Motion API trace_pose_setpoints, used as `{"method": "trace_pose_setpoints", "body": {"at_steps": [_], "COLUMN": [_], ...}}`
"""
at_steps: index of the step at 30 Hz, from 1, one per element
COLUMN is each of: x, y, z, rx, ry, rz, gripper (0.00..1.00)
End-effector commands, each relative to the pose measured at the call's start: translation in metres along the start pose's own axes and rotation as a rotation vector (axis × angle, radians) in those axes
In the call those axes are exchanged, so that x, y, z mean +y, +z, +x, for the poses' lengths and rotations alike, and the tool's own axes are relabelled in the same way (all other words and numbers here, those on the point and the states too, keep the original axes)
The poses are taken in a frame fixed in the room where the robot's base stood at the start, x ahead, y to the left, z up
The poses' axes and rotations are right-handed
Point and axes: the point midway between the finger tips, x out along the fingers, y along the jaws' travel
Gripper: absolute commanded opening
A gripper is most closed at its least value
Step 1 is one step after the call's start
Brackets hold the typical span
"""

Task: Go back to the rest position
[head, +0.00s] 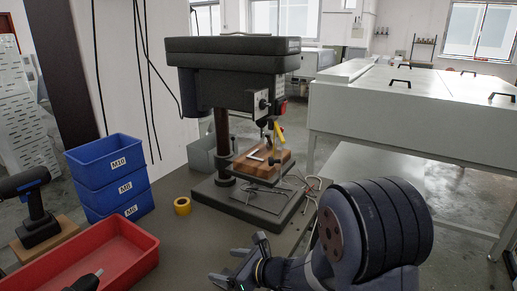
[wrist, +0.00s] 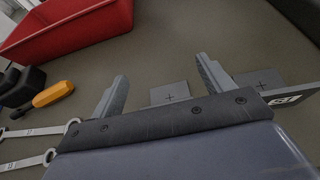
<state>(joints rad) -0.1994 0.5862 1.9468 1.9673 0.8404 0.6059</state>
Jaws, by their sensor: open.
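My gripper (head: 230,268) is at the bottom centre of the head view, low over the workbench, in front of the drill press. In the wrist view its two grey fingers (wrist: 162,72) stand well apart, with nothing between their tips. Two small grey plates marked with crosses, a left one (wrist: 170,93) and a right one (wrist: 258,78), lie just beyond the dark bar of my gripper. I cannot tell whether the fingers touch them.
A drill press (head: 235,80) stands behind, with a wooden block (head: 262,163) on its table. A red bin (head: 125,262), blue bins (head: 107,158), a yellow tape roll (head: 182,206) and a cordless drill (head: 38,205) are left. An orange-handled screwdriver (wrist: 52,95) and wrenches (wrist: 30,132) lie nearby.

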Motion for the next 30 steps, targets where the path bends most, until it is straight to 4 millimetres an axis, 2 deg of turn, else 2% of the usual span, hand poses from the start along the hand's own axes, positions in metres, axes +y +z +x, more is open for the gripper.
{"method": "trace_pose_setpoints", "body": {"at_steps": [1, 3, 12, 30], "x": [0.000, 0.000, -0.004, -0.091], "y": [0.013, 0.026, 0.077, 0.069], "z": [-0.005, -0.011, -0.035, -0.107], "rx": [-0.003, -0.003, -0.001, -0.028], "ry": [-0.002, -0.001, -0.012, -0.332], "rz": [-0.004, -0.003, 0.005, 0.143], "gripper": [0.76, 0.76, 0.76, 0.76]}}
